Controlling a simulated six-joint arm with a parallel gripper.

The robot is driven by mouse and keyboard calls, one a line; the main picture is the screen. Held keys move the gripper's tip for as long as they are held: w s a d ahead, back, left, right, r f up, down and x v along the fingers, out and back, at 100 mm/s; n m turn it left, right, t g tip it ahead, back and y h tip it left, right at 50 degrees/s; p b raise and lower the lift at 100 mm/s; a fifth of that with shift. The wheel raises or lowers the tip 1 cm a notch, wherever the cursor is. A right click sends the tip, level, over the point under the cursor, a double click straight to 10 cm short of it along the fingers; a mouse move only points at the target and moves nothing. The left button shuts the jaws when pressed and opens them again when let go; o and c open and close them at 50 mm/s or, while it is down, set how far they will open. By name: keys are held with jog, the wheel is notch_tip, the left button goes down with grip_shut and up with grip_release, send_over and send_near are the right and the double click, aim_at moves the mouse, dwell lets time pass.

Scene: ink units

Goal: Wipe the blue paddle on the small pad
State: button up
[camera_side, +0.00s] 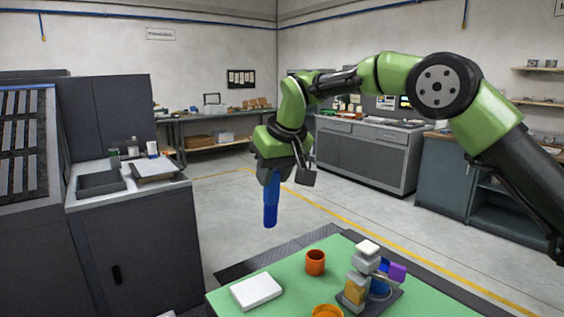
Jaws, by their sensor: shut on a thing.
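The blue paddle (270,207) hangs nearly upright, pointing down, below my gripper (269,178). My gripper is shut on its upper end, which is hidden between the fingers. The paddle is in the air, behind and above the far edge of the green table, touching nothing below. A white, flat, rounded block (257,290) lies at the left of the green table and looks like the small pad. The paddle's tip is well above it and apart from it.
On the green table (290,276) stand an orange cup (315,262) and an orange dish (326,311), cut off by the frame. To the right, a dark base (388,303) bears grey, yellow, blue and purple pieces. A grey cabinet (135,245) stands at left.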

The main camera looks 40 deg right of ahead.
aim_at(274, 214)
jog(key=shift+t, duration=0.4)
notch_tip(274, 214, down, 9)
jog(key=shift+r, duration=0.1)
jog(key=shift+f, duration=2.85)
jog(key=shift+a, duration=3.2)
notch_tip(274, 214, up, 6)
dwell(0.5)
jog(key=shift+w+r, duration=0.1)
jog(key=shift+w, duration=0.05)
